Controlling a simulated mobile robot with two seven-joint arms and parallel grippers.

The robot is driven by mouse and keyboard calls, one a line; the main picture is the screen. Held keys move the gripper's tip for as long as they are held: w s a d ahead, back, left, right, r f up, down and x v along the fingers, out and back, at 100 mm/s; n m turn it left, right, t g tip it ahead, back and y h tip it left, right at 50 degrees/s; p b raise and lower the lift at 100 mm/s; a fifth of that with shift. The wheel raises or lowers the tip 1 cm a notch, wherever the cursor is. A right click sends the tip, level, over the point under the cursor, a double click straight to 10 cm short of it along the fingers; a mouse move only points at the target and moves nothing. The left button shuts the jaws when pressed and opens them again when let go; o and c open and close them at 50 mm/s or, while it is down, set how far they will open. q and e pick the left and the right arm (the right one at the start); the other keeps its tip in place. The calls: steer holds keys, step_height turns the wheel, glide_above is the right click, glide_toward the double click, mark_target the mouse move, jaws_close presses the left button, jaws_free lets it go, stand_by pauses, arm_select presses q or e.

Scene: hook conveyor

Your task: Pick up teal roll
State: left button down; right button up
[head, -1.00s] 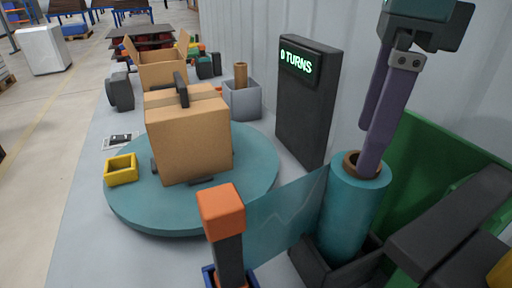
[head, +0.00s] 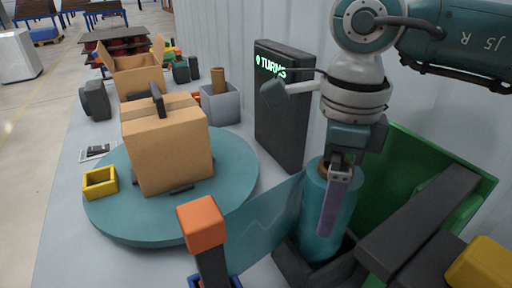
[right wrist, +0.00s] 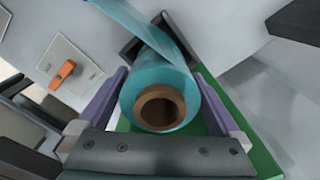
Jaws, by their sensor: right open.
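The teal roll (head: 314,218) stands upright in a dark holder (head: 285,258), with a brown core at its top. A sheer teal film (head: 262,222) runs from it to the left. My right gripper (head: 330,215) is open over the top of the roll. One purple finger shows along the roll's near side; the other is hidden behind it. In the right wrist view the roll (right wrist: 165,75) lies between the two purple fingers (right wrist: 160,85), with its hollow brown core facing the camera. Whether the fingers touch it I cannot tell. My left gripper is not in view.
An orange-topped post (head: 202,224) stands left of the roll. A taped carton (head: 168,150) sits on a teal turntable (head: 235,185). A black display panel (head: 282,115) stands behind. A green panel (head: 395,175) and dark bars (head: 430,215) are close on the right.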

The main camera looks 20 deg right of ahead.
steer(key=shift+c, duration=0.2)
steer(key=shift+r, duration=0.1)
jaws_close()
stand_by(0.4)
